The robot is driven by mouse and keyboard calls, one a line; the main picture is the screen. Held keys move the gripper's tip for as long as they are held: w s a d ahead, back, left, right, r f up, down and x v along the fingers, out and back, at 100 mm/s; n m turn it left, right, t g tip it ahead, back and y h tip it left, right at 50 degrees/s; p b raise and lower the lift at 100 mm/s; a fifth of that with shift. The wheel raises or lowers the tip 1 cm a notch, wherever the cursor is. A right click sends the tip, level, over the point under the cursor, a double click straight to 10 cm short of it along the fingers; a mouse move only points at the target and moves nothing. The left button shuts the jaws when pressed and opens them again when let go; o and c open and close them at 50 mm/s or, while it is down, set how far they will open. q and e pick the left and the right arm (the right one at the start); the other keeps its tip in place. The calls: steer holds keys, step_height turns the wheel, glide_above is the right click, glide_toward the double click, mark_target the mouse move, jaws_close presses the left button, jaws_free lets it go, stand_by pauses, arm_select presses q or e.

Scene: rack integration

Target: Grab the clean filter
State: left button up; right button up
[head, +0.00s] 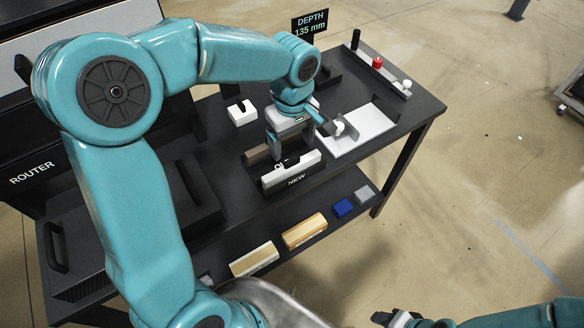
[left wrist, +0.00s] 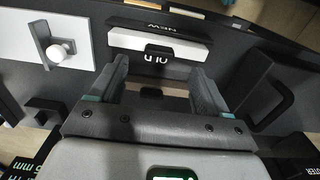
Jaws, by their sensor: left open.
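The clean filter appears to be the white block (head: 291,172) in the black holder marked NEW (head: 296,182). My left gripper (head: 291,147) is open, pointing down just behind the white block in the head view. In the left wrist view, my left gripper's fingers (left wrist: 158,75) are spread, with the white block beyond their tips, apart from them. My right gripper (head: 398,318) is at the bottom edge, partly cut off; its jaw opening is unclear.
A brown block (head: 257,154) sits behind the holder. A white plate with a knob (head: 362,128) is to the right, and a small white notched block (head: 242,112) is to the left.

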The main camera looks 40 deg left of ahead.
mark_target(292, 159)
arm_select(q)
step_height(292, 159, down, 6)
steer(key=shift+r+p, duration=0.25)
steer(key=shift+p, duration=0.3)
jaws_close()
